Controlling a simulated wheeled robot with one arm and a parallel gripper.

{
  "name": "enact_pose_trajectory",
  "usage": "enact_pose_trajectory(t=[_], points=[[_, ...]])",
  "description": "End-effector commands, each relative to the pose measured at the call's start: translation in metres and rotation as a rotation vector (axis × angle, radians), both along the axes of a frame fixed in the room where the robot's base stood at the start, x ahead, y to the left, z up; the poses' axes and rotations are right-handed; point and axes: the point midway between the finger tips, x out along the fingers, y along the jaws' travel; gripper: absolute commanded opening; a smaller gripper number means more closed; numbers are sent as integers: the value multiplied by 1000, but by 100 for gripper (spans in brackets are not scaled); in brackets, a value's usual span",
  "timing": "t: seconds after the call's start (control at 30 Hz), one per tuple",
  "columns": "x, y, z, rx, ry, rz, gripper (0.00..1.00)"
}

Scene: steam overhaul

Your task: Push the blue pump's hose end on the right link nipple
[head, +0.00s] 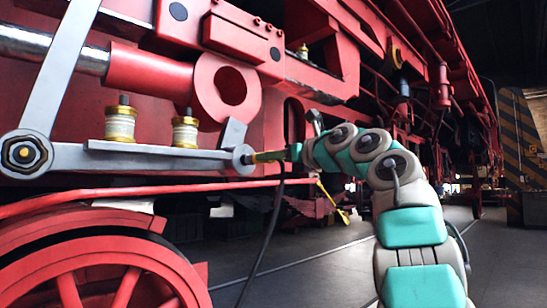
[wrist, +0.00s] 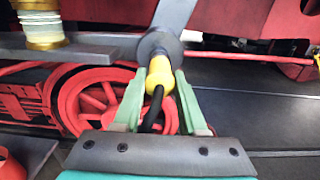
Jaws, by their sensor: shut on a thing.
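My gripper (wrist: 153,105) is shut on the yellow hose end (wrist: 160,72), with a green finger on each side of it. The black hose (wrist: 152,112) runs back from the hose end between the fingers, and in the head view it hangs down to the floor (head: 262,240). The tip of the hose end meets the grey round end of the link (wrist: 159,45), which also shows in the head view (head: 242,158). The nipple itself is hidden behind the hose end, so I cannot tell how far it is on. No blue pump is in view.
Two brass-and-glass oil cups (head: 120,122) (head: 185,130) stand on the grey rod (head: 140,158) left of the link end. A red wheel (head: 100,270) is below. A yellow-handled tool (head: 333,203) hangs behind. The floor at right is clear.

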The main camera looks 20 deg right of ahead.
Motion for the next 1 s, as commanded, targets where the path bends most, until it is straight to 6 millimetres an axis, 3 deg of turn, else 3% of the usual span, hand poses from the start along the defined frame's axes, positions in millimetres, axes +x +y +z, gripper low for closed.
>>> enact_pose_trajectory(t=[0.27, 0.3, 0.6, 1.0], points=[[1, 1, 0, 0, -1, 1, 0], [1, 1, 0, 0, -1, 1, 42], [1, 0, 0, 1, -1, 0, 76], [-5, -3, -1, 2, 1, -1, 76]])
